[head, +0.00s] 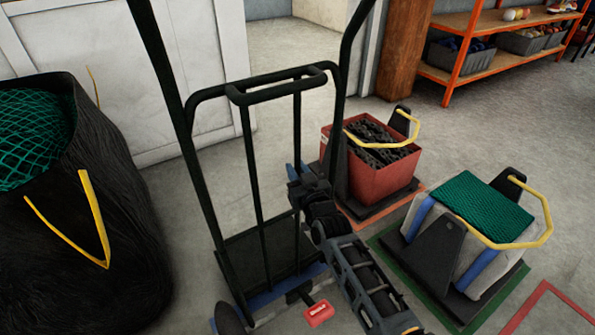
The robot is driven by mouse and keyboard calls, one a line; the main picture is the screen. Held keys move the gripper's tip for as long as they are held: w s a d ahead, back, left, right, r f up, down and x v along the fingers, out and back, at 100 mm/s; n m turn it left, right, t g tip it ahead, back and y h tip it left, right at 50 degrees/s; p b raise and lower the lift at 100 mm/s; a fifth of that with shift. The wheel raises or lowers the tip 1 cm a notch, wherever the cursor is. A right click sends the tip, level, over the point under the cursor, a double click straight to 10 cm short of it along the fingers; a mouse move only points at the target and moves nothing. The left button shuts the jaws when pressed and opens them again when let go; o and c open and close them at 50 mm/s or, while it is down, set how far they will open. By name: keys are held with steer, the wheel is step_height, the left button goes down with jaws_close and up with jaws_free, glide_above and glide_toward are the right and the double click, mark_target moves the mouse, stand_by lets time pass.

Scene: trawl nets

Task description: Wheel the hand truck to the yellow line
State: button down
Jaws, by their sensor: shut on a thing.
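The hand truck (190,150) is a tall black tubular frame in the middle of the head view. It has a looped crossbar near the top and a dark plate low down. A dark wheel (228,318) shows at its lower left. My gripper (302,178) is at the right side of the frame, about halfway up, and is shut on the hand truck; its fingertips are small and dark against the bars, so the exact grip is hard to see. No yellow line on the floor is visible; the only yellow is on handles and straps.
A red crate (385,178) of dark chain and a grey bin (472,215) with green netting stand close on the right. A large black bag (120,230) of green net is at left. White panels (190,60) and an orange shelf (465,45) stand behind. Grey floor lies between.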

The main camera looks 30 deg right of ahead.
steer(key=c, duration=0.9)
jaws_free()
steer(key=s+p, duration=0.1)
steer(key=s, duration=0.1)
steer(key=s+p, duration=0.1)
steer(key=s, duration=0.1)
steer(key=s+a+p, duration=0.1)
steer(key=s, duration=0.1)
steer(key=shift+s+r+p, duration=0.1)
steer(key=shift+s+p, duration=0.25)
steer(key=shift+s+a, duration=0.1)
steer(key=shift+s, duration=0.4)
